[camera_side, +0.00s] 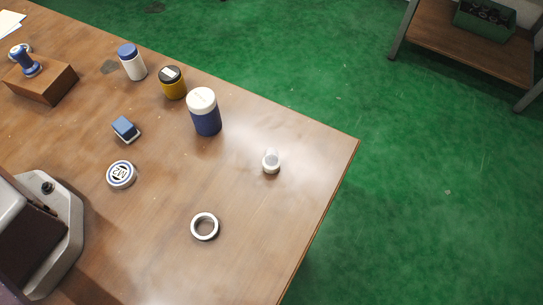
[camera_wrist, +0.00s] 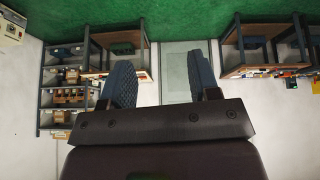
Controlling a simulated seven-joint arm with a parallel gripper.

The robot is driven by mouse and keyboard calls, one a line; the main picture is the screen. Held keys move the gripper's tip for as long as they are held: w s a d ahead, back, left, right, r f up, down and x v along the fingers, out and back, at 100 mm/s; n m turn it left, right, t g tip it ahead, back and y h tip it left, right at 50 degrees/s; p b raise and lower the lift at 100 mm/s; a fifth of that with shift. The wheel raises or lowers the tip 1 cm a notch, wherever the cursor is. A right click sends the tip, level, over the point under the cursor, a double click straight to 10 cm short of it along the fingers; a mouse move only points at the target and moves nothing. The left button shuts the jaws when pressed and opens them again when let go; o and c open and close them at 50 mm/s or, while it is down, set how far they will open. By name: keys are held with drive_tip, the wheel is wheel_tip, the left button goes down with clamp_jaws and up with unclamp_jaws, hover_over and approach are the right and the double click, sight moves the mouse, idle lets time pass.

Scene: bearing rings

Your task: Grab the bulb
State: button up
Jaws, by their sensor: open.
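A small bulb-like thing (camera_side: 271,161) with a clear grey top and a white lower part stands near the right end of the brown wooden table in the side view. Nothing touches it. My gripper (camera_wrist: 161,80) shows only in the wrist view, with its two dark blue, textured fingers spread wide apart. Nothing is between the fingers. The wrist view does not show the bulb or the tabletop, so the distance from my gripper to the bulb cannot be told.
On the table (camera_side: 262,212), a white ring (camera_side: 193,229) lies before the bulb. A blue jar with white lid (camera_side: 206,119), a yellow jar (camera_side: 174,90), a white bottle (camera_side: 135,69), a blue block (camera_side: 124,127) and a round tin (camera_side: 121,174) stand leftward. Shelves (camera_wrist: 262,55) appear in the wrist view.

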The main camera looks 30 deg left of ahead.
drive_tip(key=w+d+f+n+h, duration=0.1)
drive_tip(key=d+f+n+h, duration=0.25)
drive_tip(key=d+f, duration=0.45)
drive_tip(key=w+d+f+n+h, duration=0.2)
drive_tip(key=d+f+n+h, duration=0.15)
drive_tip(key=d, duration=0.95)
wheel_tip(320, 180, up, 16)
drive_tip(key=n+t+h, duration=0.4)
drive_tip(key=n+t, duration=0.4)
drive_tip(key=n, duration=1.2)
hover_over(272, 160)
drive_tip(key=s+a, duration=0.3)
drive_tip(key=a, duration=0.2)
drive_tip(key=shift+h, duration=0.3)
drive_tip(key=f, duration=2.5)
drive_tip(key=d+f, duration=0.1)
drive_tip(key=f, duration=1.1)
drive_tip(key=shift+w+d+f, duration=0.1)
drive_tip(key=shift+w+f, duration=0.05)
drive_tip(key=shift+f, duration=0.1)
drive_tip(key=x, duration=0.6)
drive_tip(key=shift+w+d, duration=0.2)
drive_tip(key=shift+c, duration=0.5)
